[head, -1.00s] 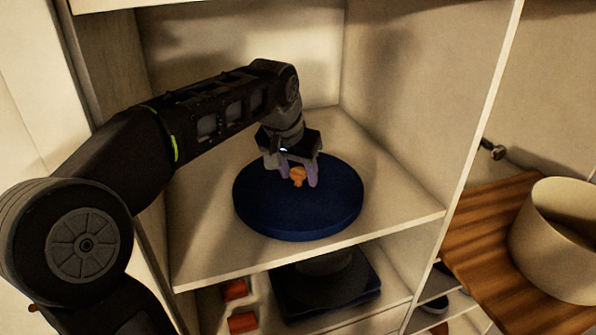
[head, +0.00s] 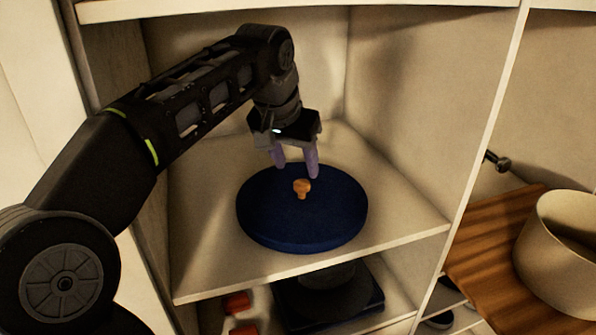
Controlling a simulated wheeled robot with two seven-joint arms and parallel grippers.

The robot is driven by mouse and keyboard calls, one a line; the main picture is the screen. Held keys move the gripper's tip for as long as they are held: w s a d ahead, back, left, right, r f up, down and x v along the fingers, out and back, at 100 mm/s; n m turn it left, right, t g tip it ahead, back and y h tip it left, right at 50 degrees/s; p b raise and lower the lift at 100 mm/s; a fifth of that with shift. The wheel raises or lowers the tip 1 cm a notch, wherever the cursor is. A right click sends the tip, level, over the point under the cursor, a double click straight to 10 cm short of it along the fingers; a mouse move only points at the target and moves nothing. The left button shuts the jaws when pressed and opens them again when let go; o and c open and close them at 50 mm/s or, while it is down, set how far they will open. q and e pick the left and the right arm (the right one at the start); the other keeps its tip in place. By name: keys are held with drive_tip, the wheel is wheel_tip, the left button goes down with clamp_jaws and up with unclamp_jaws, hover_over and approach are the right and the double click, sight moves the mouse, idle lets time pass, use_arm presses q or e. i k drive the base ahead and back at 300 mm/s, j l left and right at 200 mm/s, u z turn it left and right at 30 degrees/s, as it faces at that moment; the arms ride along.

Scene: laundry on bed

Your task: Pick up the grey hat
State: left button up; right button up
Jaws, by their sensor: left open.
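My left gripper (head: 296,168) is open and empty, with its two pale purple fingertips spread above the blue disc. A round dark blue disc (head: 290,228) with a small orange knob (head: 302,187) on top lies flat on the upper shelf. The knob stands just below and in front of the fingertips, apart from them. A dark grey, hat-like round shape (head: 332,288) lies on the shelf below, partly hidden by the upper shelf; I cannot tell for sure that it is the grey hat. My right gripper is out of view.
The upper shelf (head: 395,205) has side walls, a back wall and bare room around the disc. Red pieces (head: 237,302) lie on the lower shelf. At right, a beige round container (head: 565,255) stands on a wooden board (head: 475,240).

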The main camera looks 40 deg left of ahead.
sight(337, 292)
drive_tip(key=k+l, duration=0.8)
drive_tip(key=l, duration=0.15)
